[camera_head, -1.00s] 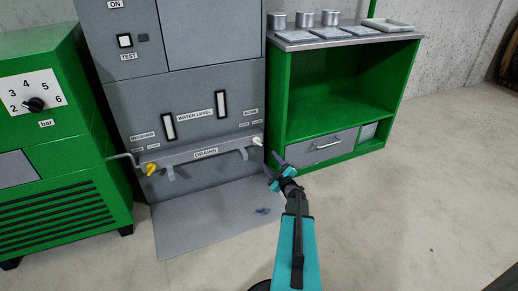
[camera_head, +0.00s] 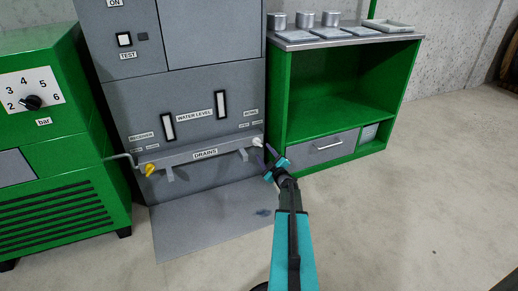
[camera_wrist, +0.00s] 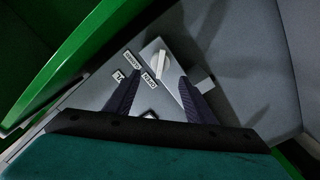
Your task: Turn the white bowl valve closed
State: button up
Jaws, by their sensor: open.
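The white bowl valve (camera_head: 257,142) is a small white handle at the right end of the grey drains ledge, under the bowl label. In the wrist view the white handle (camera_wrist: 160,64) stands tilted on the grey panel, with small labels to its left. My gripper (camera_head: 268,159) is just in front of and below the valve in the head view. In the wrist view my gripper (camera_wrist: 155,84) has its two dark fingers spread apart, with the handle between and beyond their tips. Nothing is held. Contact with the handle cannot be told.
A yellow valve (camera_head: 149,169) is at the left end of the drains ledge (camera_head: 206,154). A green cabinet (camera_head: 277,110) with a grey drawer (camera_head: 322,147) stands close on the right. A green unit with a bar dial (camera_head: 32,102) is at the left. Open floor lies in front.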

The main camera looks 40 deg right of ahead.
aim_at(258, 144)
jog(key=shift+b+x, duration=1.15)
jog(key=shift+x, duration=2.45)
jog(key=c, duration=1)
jog(key=shift+s+d, duration=0.1)
jog(key=shift+d, duration=0.05)
